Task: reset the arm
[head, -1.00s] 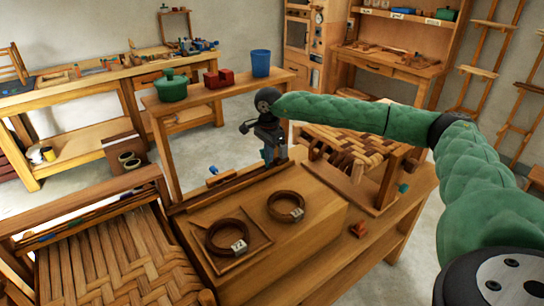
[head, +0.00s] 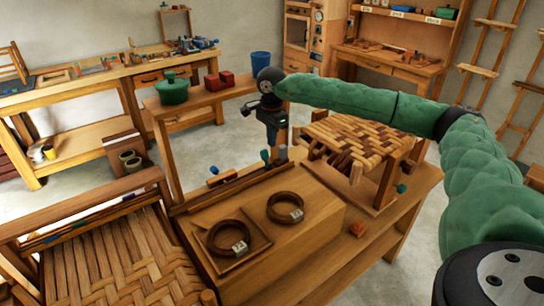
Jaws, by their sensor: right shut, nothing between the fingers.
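My right arm comes in from the right edge in green padding and reaches left across the bench. Its right gripper (head: 278,138) hangs downward above the back of the wooden bench, left of the small woven seat. The gripper is shut and holds nothing. It is small in the picture, and its fingertips are close to the narrow tool rail behind the bench box. My left gripper is not in view.
A woven seat (head: 365,130) stands on the bench right of the gripper. Two dark rings (head: 285,207) (head: 228,237) lie at the front. A green pot (head: 173,90), red blocks (head: 219,80) and a blue bucket (head: 261,61) are behind. A slatted woven chair (head: 120,260) fills the lower left.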

